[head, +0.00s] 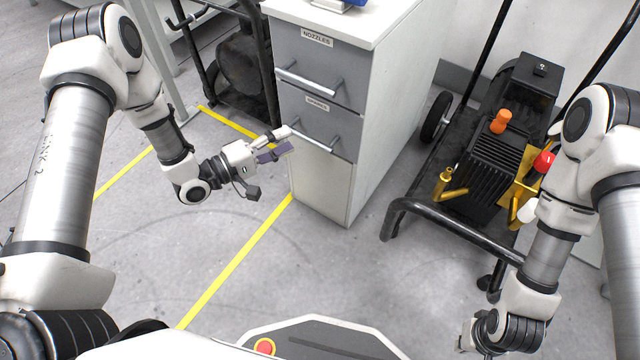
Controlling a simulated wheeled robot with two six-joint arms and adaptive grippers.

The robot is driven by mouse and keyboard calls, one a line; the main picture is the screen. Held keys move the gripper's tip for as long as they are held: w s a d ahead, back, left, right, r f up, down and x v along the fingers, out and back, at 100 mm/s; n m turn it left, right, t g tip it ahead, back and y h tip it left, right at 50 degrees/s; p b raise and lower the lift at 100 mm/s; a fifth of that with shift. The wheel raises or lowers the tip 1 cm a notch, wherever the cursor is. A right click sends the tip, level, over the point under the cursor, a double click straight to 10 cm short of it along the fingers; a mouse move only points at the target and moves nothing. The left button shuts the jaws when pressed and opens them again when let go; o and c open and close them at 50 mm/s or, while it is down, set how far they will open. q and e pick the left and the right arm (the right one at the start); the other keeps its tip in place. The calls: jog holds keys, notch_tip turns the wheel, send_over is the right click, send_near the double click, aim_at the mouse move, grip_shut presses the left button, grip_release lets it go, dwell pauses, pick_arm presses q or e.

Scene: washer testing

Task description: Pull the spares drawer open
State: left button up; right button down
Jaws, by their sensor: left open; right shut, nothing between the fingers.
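The spares drawer (312,117) is the lower grey drawer of the white cabinet, with a small label and a bar handle (319,143). Its front looks level with the drawer above, so it appears shut. My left gripper (283,141) is open, at the left end of this handle. One finger is above the other, and I cannot tell whether either touches the bar.
The nozzles drawer (315,70) sits above, with its own bar handle. A black wheeled frame with a pump (492,160) stands right of the cabinet (385,110). Another black trolley (240,60) stands behind my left gripper. The floor before the cabinet is clear, with yellow lines.

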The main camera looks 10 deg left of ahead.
aim_at(307, 137)
pick_arm(q)
notch_tip(307, 137, down, 5)
jog(key=a+b, duration=0.1)
jog(key=b, duration=0.1)
jog(key=b+x, duration=0.1)
jog(key=x, duration=0.2)
jog(key=b+x, duration=0.2)
jog(key=x, duration=0.2)
jog(key=shift+w+a+r, duration=0.1)
jog(key=shift+w+a, duration=0.05)
jog(key=shift+w, duration=0.2)
jog(key=shift+w+d+r+t, duration=0.15)
jog(key=shift+w+d+t, duration=0.1)
jog(key=shift+w+t, duration=0.1)
grip_shut()
pick_arm(e)
notch_tip(307, 137, down, 8)
jog(key=shift+f, duration=0.25)
